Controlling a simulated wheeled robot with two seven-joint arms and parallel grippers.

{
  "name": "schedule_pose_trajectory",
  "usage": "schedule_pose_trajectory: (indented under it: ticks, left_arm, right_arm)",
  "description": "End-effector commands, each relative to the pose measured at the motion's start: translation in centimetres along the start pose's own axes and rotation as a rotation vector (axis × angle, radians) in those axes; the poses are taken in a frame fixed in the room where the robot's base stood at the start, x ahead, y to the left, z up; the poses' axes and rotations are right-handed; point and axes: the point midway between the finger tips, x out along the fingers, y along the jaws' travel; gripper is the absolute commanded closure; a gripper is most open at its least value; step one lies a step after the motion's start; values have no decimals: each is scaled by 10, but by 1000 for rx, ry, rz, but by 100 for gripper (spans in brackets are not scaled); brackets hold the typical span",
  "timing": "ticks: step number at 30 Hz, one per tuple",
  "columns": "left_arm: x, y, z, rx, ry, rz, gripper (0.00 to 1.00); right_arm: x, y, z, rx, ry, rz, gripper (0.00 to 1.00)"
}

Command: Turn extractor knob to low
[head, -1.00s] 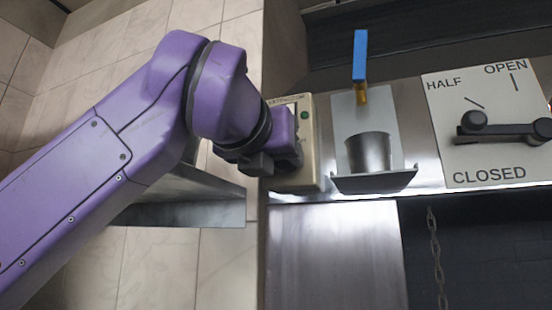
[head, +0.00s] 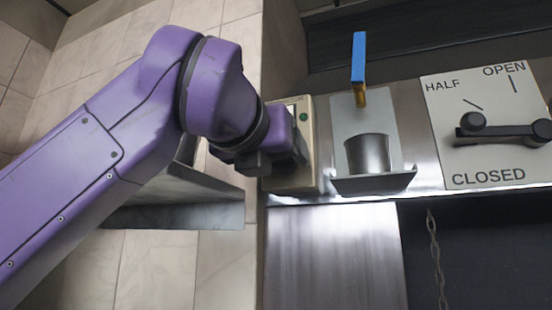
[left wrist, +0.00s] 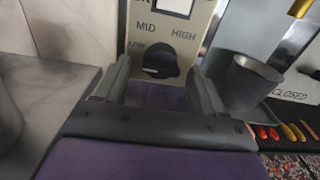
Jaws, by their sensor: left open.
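The extractor control box (head: 309,150) is a cream panel with a green light on the wall in the head view. My left gripper (head: 283,163) is in front of it and hides its knob there. In the left wrist view, the panel (left wrist: 190,52) carries the words LOW, MID and HIGH around a dark knob (left wrist: 152,58). My left gripper (left wrist: 160,82) is open, with one finger on each side of the knob's lower area. I cannot tell whether the fingers touch the knob or exactly where it points. My right gripper is not in view.
Right of the box, a metal cup (head: 368,154) sits on a small shelf (head: 374,183) below a blue-handled tap (head: 360,58). Further right is a lever plate (head: 470,100) marked HALF, OPEN and CLOSED. A metal ledge (head: 185,215) lies below my left arm.

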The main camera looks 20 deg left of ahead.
Motion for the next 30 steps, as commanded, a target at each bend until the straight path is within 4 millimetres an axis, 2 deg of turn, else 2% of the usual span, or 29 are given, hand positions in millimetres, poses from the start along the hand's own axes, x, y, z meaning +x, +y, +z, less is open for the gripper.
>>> schedule_pose_trajectory:
  ticks: [6,12,17,30]
  left_arm:
    - [-51,0,-3,-1,-6,0,30]
    - [-88,1,-1,-2,-3,1,30]
    - [-98,1,0,-1,-2,1,30]
    - [-97,1,0,-1,-1,1,30]
  right_arm:
    - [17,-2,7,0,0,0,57]
    - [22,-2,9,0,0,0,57]
    - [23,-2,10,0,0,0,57]
    - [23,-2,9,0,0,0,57]
